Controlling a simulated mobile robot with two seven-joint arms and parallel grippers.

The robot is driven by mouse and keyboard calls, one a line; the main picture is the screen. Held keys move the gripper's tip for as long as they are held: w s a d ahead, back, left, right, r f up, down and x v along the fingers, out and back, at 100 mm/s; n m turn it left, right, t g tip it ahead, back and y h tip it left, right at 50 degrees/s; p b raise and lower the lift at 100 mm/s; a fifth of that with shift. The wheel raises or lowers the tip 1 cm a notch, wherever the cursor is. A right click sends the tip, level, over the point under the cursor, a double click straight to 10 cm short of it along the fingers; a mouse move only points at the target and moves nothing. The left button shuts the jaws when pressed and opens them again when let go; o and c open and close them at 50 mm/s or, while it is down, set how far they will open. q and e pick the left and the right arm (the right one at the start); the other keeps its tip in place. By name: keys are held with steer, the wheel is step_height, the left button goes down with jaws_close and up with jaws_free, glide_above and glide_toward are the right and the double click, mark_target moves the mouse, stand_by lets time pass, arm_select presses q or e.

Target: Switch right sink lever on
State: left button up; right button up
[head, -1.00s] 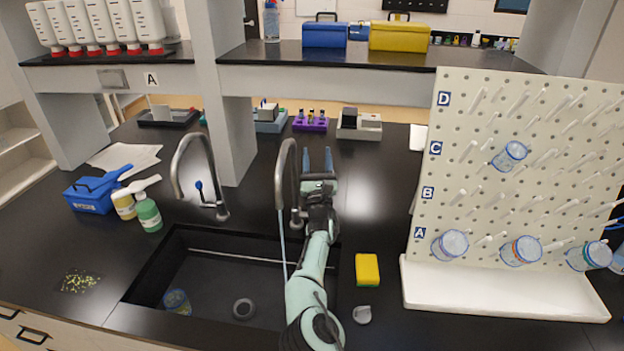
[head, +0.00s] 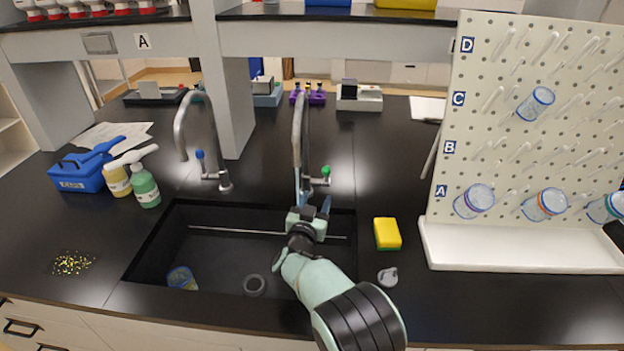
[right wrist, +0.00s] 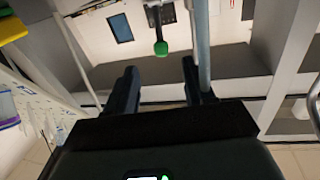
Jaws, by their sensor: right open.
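The right faucet (head: 299,130) stands behind the sink with its lever's green knob (head: 326,171) on its right side, raised. The knob also shows in the right wrist view (right wrist: 160,47), seen between and beyond the fingers. My right gripper (head: 311,196) is open and empty, over the back of the sink. Its fingers lie close in front of the right faucet's base, apart from the knob. A thin bluish line hangs below the spout; whether it is water or a finger I cannot tell. My left gripper is not in view.
The left faucet (head: 181,130) has a blue knob (head: 200,154). The black sink (head: 180,225) holds a cup (head: 181,277). A yellow sponge (head: 387,233) lies right of the sink, beside the white pegboard rack (head: 520,248).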

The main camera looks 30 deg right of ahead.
mark_target(326, 174)
steer(key=p+x, duration=0.2)
steer(key=x, duration=0.9)
steer(key=shift+w+d, duration=0.2)
steer(key=shift+d, duration=0.1)
steer(key=shift+p+x, duration=0.45)
steer(key=shift+x, duration=0.3)
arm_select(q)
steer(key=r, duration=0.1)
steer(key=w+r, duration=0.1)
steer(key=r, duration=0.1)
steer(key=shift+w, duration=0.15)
arm_select(e)
jaws_close()
steer(key=shift+f, duration=0.1)
